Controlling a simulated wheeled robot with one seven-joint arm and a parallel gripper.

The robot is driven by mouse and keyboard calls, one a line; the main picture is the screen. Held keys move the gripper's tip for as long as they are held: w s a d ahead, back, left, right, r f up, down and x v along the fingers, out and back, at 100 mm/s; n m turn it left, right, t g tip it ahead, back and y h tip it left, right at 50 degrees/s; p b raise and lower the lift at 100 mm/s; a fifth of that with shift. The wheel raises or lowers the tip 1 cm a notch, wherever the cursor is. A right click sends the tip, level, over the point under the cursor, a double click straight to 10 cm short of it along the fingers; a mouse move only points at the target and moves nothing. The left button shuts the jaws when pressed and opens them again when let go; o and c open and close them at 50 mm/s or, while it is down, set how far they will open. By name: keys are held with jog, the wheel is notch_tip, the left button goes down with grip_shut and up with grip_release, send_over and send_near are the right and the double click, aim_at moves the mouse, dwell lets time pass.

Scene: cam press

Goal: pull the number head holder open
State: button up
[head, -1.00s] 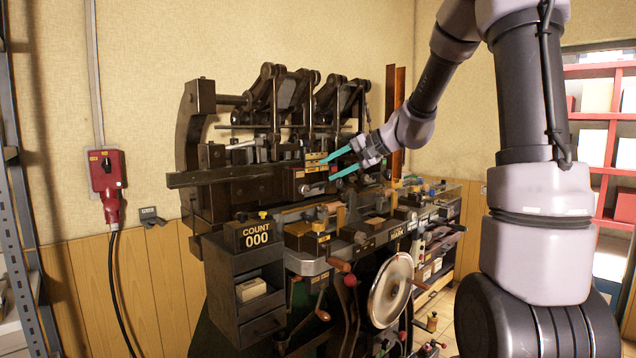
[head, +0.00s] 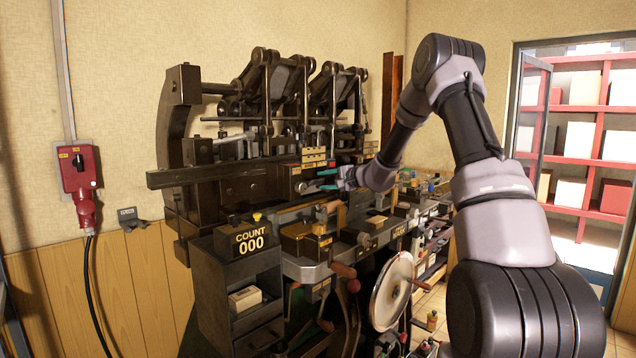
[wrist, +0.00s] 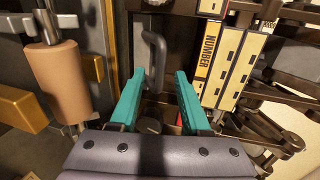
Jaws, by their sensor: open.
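The number head holder (head: 290,182) is a dark block on the front of the press, with yellow labels beside it. In the wrist view a yellow plate reading NUMBER (wrist: 207,58) stands just right of my fingers. A grey bar handle (wrist: 154,58) lies ahead, between the lines of the two fingers. My gripper (head: 322,180) has teal fingers and is at the holder's right side. In the wrist view my gripper (wrist: 160,75) is open, with its fingertips on either side of the handle's lower end. Whether they touch it, I cannot tell.
A tan cylindrical grip (wrist: 60,80) on a metal rod is close on the left in the wrist view. Dark linkages (wrist: 275,120) crowd the right. In the head view, a COUNT 000 box (head: 250,240) and a handwheel (head: 392,290) are below.

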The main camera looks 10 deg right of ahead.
aim_at(320, 180)
jog(key=shift+x, duration=1.75)
jog(key=shift+s, duration=0.1)
grip_shut()
